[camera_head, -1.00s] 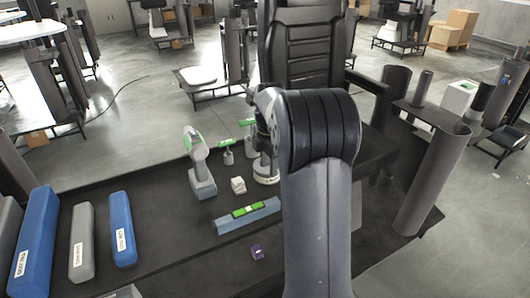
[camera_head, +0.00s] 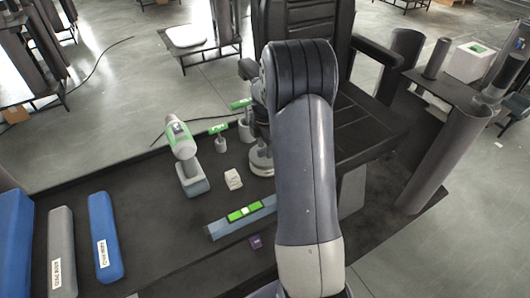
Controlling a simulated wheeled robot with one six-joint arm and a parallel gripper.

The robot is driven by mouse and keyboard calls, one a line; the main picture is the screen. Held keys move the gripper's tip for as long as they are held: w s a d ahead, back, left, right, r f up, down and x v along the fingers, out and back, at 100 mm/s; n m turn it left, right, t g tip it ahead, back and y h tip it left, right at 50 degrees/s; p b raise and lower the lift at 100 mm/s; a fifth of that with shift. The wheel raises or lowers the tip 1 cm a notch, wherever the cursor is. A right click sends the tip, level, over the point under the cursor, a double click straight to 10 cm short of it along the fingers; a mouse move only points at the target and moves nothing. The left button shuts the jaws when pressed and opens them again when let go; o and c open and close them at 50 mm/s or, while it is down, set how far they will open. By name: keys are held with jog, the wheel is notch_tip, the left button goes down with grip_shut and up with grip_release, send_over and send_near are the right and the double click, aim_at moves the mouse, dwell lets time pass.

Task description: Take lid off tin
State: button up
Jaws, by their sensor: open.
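A round, pale grey object with a label (camera_head: 261,164) stands on the dark bench, just left of my arm. It may be the tin, but my arm covers its right side and I cannot make out a separate lid. My arm rises through the middle of the view and bends down behind itself. The dark end of my gripper (camera_head: 259,125) shows only in part, above and close to this round object. Its fingertips are mostly hidden, and I cannot tell whether they touch anything. I see nothing held.
Long blue (camera_head: 104,240) and grey (camera_head: 61,250) cases lie at left. A dark upright tube (camera_head: 432,145) stands at right.

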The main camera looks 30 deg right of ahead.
jog(key=shift+c, duration=0.3)
grip_shut()
dwell(0.3)
